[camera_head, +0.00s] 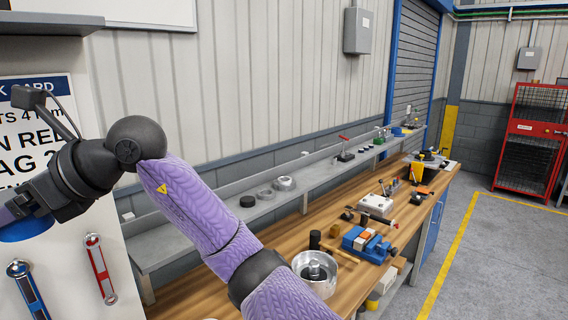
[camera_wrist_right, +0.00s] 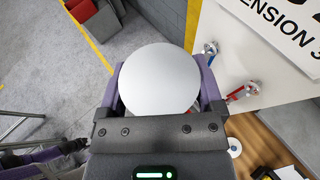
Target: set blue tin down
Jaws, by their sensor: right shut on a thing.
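In the head view, a blue tin (camera_head: 27,228) shows as a blue curved side below my right gripper (camera_head: 40,203), at the far left in front of a white board. The rest of the tin is cut off or hidden by the gripper. In the right wrist view, a round pale silver top (camera_wrist_right: 160,78), which seems to be the tin's, sits between the two purple fingers of my right gripper (camera_wrist_right: 160,95). The gripper is shut on it. What lies under the tin is hidden.
The white board (camera_head: 60,215) carries red and blue hanging tools. A wooden bench (camera_head: 180,298) runs along the wall, with a silver round housing (camera_head: 316,274), a blue vise-like fixture (camera_head: 366,243) and a grey shelf (camera_head: 150,250). My arm hides part of both.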

